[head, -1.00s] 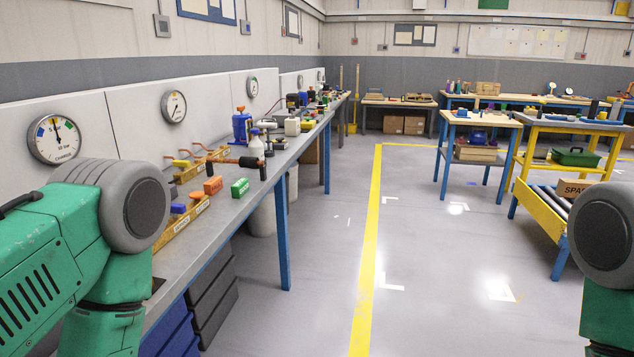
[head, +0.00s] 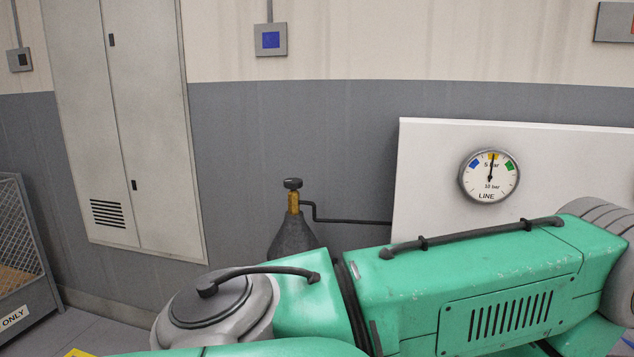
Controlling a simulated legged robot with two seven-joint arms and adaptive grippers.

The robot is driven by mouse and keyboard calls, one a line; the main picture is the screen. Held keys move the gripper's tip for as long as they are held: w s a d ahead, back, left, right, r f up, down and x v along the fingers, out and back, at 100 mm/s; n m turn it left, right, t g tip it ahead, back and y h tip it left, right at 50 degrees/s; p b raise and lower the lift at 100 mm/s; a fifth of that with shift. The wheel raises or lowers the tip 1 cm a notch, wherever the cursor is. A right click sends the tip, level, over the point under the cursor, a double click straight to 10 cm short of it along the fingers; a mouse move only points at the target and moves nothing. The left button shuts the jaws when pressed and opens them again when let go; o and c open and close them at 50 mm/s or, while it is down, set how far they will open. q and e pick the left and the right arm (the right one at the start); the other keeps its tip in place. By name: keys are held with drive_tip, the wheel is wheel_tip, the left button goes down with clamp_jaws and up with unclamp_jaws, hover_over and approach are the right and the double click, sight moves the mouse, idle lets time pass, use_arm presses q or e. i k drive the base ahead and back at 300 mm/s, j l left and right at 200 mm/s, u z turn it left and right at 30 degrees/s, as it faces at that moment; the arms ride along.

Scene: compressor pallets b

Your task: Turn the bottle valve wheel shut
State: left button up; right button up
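The bottle (head: 292,238) is a dark grey cylinder with a brass valve neck. It stands by the grey wall, in the middle of the head view. Its valve wheel (head: 292,183) is a small dark knob on top of the brass neck. A dark pipe (head: 345,220) runs from the neck to the right. My green arm fills the lower part of the view and hides the lower bottle. Neither gripper is in view, and nothing is seen touching the wheel.
A white panel (head: 425,180) with a round LINE gauge (head: 489,176) stands at the right; its needle points nearly straight up. A tall grey cabinet (head: 135,130) is left of the bottle. A mesh-sided cage (head: 22,240) stands at the far left.

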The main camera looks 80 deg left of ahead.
sight(292, 184)
drive_tip(key=u, duration=2.75)
drive_tip(key=i+j, duration=0.75)
drive_tip(key=j, duration=0.2)
